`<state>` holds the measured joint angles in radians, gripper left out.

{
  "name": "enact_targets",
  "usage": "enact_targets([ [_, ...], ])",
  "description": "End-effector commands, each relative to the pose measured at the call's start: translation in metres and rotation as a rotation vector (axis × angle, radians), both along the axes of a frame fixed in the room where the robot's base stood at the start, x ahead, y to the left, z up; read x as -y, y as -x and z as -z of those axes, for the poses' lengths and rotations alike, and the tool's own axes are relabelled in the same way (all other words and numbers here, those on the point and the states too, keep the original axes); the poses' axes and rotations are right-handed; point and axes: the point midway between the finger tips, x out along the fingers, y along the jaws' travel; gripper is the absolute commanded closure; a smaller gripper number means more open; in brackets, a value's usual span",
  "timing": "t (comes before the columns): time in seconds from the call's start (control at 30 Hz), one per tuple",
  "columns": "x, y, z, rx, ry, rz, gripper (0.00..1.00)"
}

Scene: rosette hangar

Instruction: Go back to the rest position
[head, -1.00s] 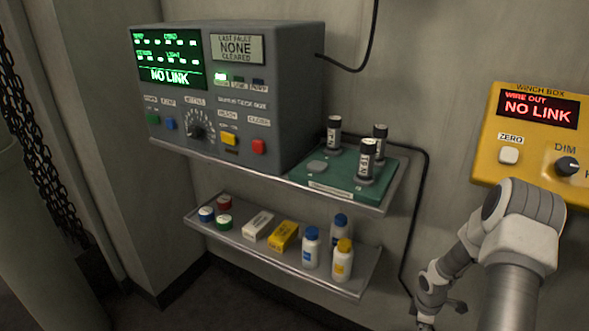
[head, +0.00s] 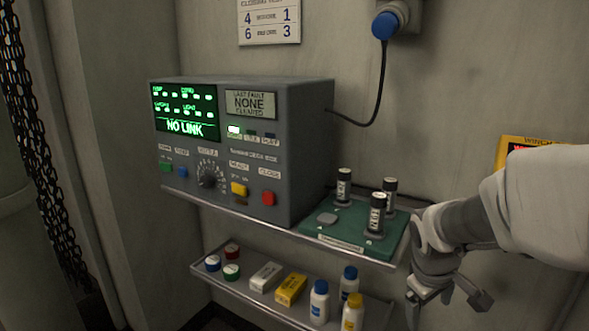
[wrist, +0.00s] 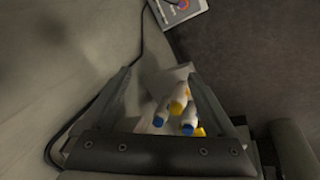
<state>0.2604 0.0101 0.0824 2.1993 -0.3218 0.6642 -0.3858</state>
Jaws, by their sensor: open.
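My gripper (head: 446,298) hangs at the right of the head view, just right of the shelf ends, with its fingers pointing down. It is open. In the wrist view my gripper (wrist: 168,85) shows two spread fingers with nothing held between them. Beyond the fingers, lower down, are white bottles with yellow and blue caps (wrist: 178,107). My arm reaches in from the right edge of the head view and covers most of the yellow winch box (head: 512,148).
A grey console (head: 300,150) reading NO LINK stands on the upper shelf (head: 270,226), beside a green tray (head: 330,238) with several black cylinders. The lower shelf (head: 235,292) holds small jars, boxes and bottles (head: 319,303). A cable runs from the console to a blue wall plug (head: 385,25).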

Motion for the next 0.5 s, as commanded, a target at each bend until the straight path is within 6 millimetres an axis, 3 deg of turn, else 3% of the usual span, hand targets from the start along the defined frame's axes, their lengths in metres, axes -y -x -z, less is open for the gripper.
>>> enact_targets([
  [0.03,-0.009,0.009,-0.014,0.03,-0.011,0.025,0.09],
  [0.2,-0.038,0.044,-0.046,0.111,-0.079,0.121,0.09],
  [0.5,-0.084,0.108,-0.08,0.231,-0.243,0.262,0.09],
])
